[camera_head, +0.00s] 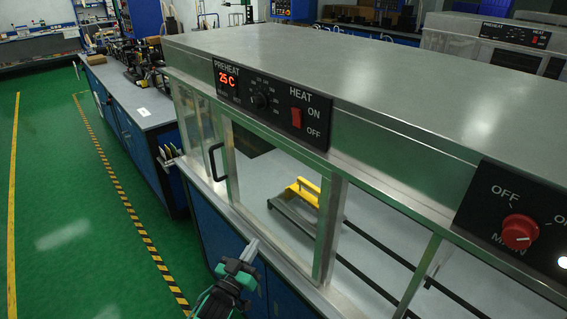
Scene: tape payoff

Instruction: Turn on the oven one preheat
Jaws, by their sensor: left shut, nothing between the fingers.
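The oven (330,85) is a long metal cabinet with clear front windows. Its PREHEAT panel (281,134) is black, with a red display (227,80) reading 25 C, a round black dial (261,101) and a red HEAT rocker switch (296,117) between ON and OFF marks. I cannot tell which way the rocker is pressed. At the right, a second black panel has a red MAIN knob (519,231) and a bright white light (563,262). My left gripper (251,247) is shut and empty, below the PREHEAT panel in front of the oven's lower edge. My right gripper is not in view.
A black door handle (213,162) sticks out at the oven's left front. A yellow piece (303,191) on dark rails lies inside behind the glass. A bench with tools (135,100) stands at the left. The green floor (65,200) is open. Another oven (500,45) stands behind.

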